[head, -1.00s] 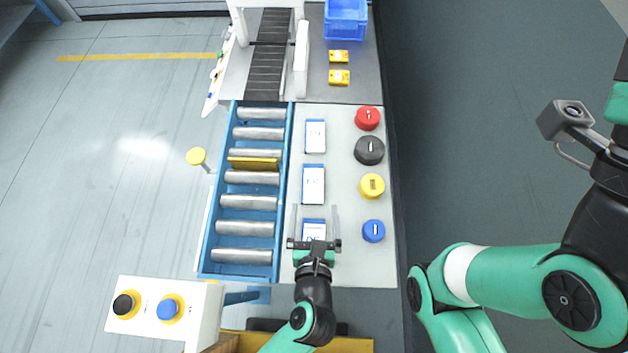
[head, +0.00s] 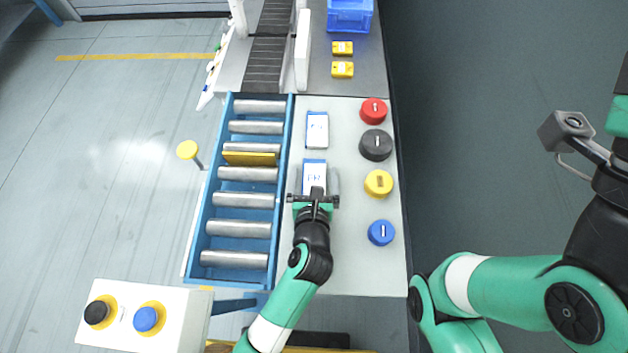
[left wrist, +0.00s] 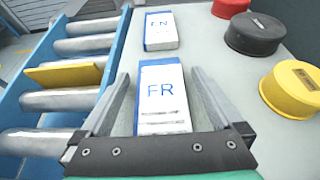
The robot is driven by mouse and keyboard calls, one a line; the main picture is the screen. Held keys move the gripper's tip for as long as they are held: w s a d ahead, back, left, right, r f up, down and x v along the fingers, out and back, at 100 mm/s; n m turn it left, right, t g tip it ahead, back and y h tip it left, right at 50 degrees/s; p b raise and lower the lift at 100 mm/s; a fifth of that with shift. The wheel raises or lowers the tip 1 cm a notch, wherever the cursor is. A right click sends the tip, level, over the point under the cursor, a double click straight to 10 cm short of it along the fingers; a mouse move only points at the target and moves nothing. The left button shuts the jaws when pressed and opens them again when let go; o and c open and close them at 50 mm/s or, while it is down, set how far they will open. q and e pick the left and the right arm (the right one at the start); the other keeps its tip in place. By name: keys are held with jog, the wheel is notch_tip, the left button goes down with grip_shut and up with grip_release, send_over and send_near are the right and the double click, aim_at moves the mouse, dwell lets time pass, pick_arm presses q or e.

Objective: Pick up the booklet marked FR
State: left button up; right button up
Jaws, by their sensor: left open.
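The booklet marked FR (head: 314,169) is a white block with a blue edge, lying on the pale bench top. In the left wrist view the FR booklet (left wrist: 161,90) has blue letters on its upper face. My left gripper (head: 316,176) is open, with one finger on each side of the FR booklet. In the left wrist view the fingers of my left gripper (left wrist: 161,76) show a gap to the booklet on both sides. The booklet marked EN (head: 317,131) lies just beyond it.
Red (head: 373,111), black (head: 376,145), yellow (head: 378,184) and blue (head: 381,233) round pieces stand along the bench's right side. A blue-framed roller conveyor (head: 187,240) runs along the left, with a yellow bar (head: 249,158) across it.

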aim_at(314, 178)
pick_arm(q)
jog(key=c, duration=1.4)
jog(key=shift+r, duration=0.1)
notch_tip(314, 178, up, 4)
jog(key=p, duration=0.3)
jog(key=shift+s+r+p, duration=0.1)
jog(key=shift+r+p, duration=0.05)
jog(key=shift+p, duration=0.2)
jog(key=s+r+p, duration=0.2)
jog(key=s+a+r+p, duration=0.1)
jog(key=r, duration=0.1)
jog(key=shift+s+r+p, duration=0.3)
jog(key=shift+s+p, duration=0.05)
jog(key=shift+p, duration=0.05)
jog(key=a+p+v, duration=0.2)
jog(key=p+v, duration=0.1)
jog(key=v, duration=0.7)
jog(key=shift+s+p, duration=0.25)
jog(key=shift+p, duration=0.1)
